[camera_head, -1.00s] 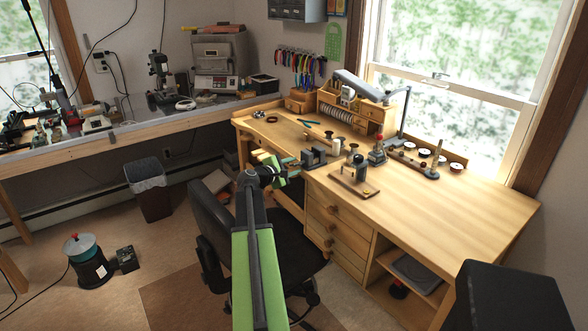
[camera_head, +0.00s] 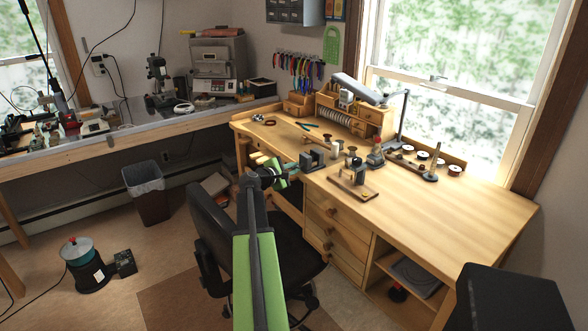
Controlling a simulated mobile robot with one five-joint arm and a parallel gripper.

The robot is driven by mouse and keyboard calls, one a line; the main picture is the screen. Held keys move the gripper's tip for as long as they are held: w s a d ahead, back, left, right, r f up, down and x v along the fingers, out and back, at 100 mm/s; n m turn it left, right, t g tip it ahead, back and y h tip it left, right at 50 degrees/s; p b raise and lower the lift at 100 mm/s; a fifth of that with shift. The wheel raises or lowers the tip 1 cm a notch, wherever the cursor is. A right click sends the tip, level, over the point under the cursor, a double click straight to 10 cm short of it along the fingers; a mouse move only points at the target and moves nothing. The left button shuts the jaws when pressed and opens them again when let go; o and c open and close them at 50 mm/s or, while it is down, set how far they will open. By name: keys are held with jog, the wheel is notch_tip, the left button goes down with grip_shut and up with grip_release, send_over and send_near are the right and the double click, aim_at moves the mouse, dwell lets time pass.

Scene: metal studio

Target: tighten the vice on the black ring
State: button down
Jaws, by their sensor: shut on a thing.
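The grey vice (camera_head: 312,159) stands at the front edge of the wooden workbench, left of its middle. My gripper (camera_head: 280,175), with green fingers, is just left of and in front of the vice. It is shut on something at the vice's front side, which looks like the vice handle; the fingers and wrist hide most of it. A teal bar (camera_head: 291,166) shows between my gripper and the vice. I cannot make out a black ring between the vice jaws. A small dark ring-like thing (camera_head: 270,122) lies on the bench further back.
A wooden board with small tools (camera_head: 352,187) lies right of the vice. A black chair (camera_head: 215,235) stands below my arm, close to the bench drawers. A lamp (camera_head: 360,90) and small wooden drawers stand at the back. The bench's right part (camera_head: 450,205) is clear.

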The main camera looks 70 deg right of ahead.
jog(key=shift+a+f, duration=0.15)
jog(key=shift+a, duration=0.15)
dwell(0.4)
jog(key=shift+f+m+h+b, duration=0.1)
jog(key=shift+m+h+b, duration=0.2)
jog(key=shift+m+b, duration=0.15)
jog(key=shift+s+f+m+t+h+b, duration=0.1)
jog(key=shift+m+t+h+b, duration=0.2)
jog(key=shift+m+b, duration=0.5)
jog(key=shift+m+h+b, duration=0.6)
jog(key=shift+m+b, duration=0.5)
jog(key=shift+m, duration=0.05)
jog(key=shift+r+m+h+b, duration=0.2)
jog(key=shift+m+h+b, duration=0.1)
jog(key=shift+m+b, duration=0.4)
jog(key=shift+r, duration=0.1)
jog(key=c, duration=1.5)
grip_release()
